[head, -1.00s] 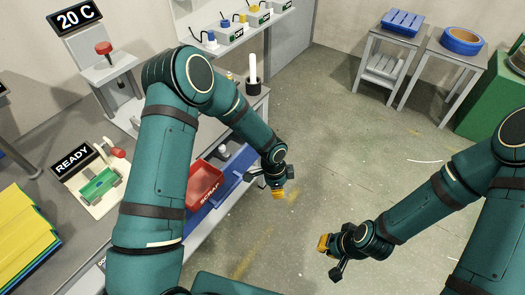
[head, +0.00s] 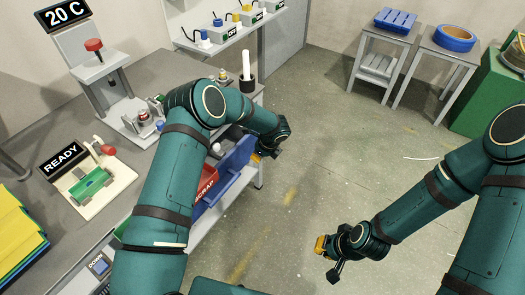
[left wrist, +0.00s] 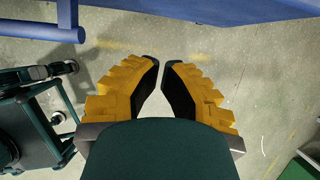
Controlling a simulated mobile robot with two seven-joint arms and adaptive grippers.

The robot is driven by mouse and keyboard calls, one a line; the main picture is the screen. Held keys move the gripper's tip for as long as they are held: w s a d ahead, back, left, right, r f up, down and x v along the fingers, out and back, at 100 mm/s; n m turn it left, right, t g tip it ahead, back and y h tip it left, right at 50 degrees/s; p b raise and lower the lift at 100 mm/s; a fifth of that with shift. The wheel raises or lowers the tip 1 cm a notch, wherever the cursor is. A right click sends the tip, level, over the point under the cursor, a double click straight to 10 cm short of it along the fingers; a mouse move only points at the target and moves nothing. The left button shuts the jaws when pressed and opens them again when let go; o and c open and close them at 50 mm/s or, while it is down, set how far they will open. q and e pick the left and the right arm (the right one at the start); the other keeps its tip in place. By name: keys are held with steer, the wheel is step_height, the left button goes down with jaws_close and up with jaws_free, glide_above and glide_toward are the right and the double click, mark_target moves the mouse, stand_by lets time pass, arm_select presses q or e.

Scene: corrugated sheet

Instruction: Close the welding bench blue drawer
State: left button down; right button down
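The blue drawer (head: 238,166) stands open along the right side of the welding bench, partly hidden behind my left arm. A red SCRAP bin (head: 205,182) sits in it. My left gripper (head: 256,157) is close to the drawer's outer side in the head view; whether it touches is unclear. In the left wrist view, a blue panel (left wrist: 200,10) and a blue bar (left wrist: 40,34) run along the top edge. There my left fingertips (left wrist: 162,63) nearly meet, with nothing between them. My right gripper (head: 321,244) hangs over open floor, away from the bench, its fingers too small to judge.
The bench top (head: 165,75) carries a READY fixture (head: 90,180), a 20 C stand (head: 100,70) and a black holder with a white stick (head: 246,80). Two small grey tables (head: 375,62) and a green cabinet (head: 490,105) stand at the back right. The middle floor is clear.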

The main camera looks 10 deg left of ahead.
arm_select(q)
steer(key=shift+w+a+f, duration=0.2)
steer(key=shift+w+a, duration=0.05)
steer(key=shift+a, duration=0.45)
steer(key=shift+w+a+f, duration=0.2)
steer(key=shift+w+a, duration=0.05)
steer(key=shift+a, duration=0.5)
steer(key=shift+w+a+f, duration=0.2)
steer(key=shift+w+a, duration=0.05)
steer(key=shift+a, duration=0.45)
